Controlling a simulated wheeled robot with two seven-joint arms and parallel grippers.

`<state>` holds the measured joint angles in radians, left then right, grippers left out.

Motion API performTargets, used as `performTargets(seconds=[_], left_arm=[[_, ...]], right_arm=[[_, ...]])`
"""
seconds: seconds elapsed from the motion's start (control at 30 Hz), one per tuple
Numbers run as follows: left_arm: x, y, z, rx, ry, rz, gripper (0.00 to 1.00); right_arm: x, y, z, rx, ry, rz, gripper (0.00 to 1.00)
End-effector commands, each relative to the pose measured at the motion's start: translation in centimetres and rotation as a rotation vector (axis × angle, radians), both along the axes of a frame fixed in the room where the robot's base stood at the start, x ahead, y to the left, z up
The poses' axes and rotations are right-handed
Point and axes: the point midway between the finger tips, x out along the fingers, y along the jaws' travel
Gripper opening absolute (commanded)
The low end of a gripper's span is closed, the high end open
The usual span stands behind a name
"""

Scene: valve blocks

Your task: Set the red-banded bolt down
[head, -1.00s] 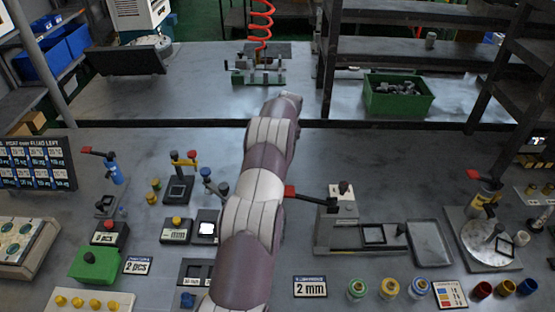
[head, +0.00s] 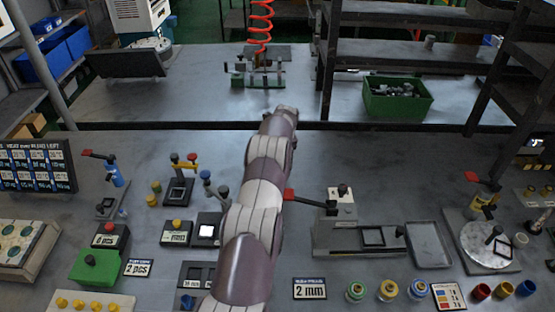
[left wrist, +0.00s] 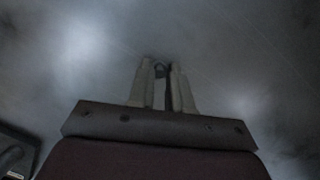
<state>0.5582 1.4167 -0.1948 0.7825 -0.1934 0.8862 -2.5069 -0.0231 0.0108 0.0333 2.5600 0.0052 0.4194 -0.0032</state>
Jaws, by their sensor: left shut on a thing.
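In the left wrist view my left gripper (left wrist: 163,68) points away over a grey metal surface. Its two pale fingers are shut on a small dark round-ended thing (left wrist: 160,70), which I take to be the bolt. Only its end shows between the fingertips; no red band can be made out, and the gap to the surface cannot be told. In the head view one arm of mine reaches up the middle of the bench, and its hand hides the gripper and the bolt. My right gripper is in neither view.
The grey bench (head: 390,185) has free room right of my arm. A grey fixture with a red-tipped lever (head: 335,220) stands to the right, beside a shallow tray (head: 430,258). Left are a blue-handled tool (head: 115,172) and a green block (head: 97,268). A green bin (head: 397,108) stands farther back.

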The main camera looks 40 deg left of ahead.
Motion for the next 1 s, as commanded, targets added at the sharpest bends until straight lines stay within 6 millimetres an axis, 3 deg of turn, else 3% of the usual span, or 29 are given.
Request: performTargets(seconds=[0.17,0.3,0.53,0.73,1.0], left_arm=[[0.1,0.1,1.4,0.002,-0.002,0.0,0.0],[0.1,0.1,3.9,0.004,-0.003,0.001,0.0],[1.2,-5.0,6.9,0.002,-0.001,-0.003,0.0],[2.1,-9.3,10.1,0.001,0.0,-0.002,0.0],[2.5,-11.4,11.0,0.001,0.0,0.001,0.0]], right_arm=[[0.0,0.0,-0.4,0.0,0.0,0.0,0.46],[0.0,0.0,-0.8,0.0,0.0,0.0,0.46],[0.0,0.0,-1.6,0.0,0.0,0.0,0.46],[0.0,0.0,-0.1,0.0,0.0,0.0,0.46],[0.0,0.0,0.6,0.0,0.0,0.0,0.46]])
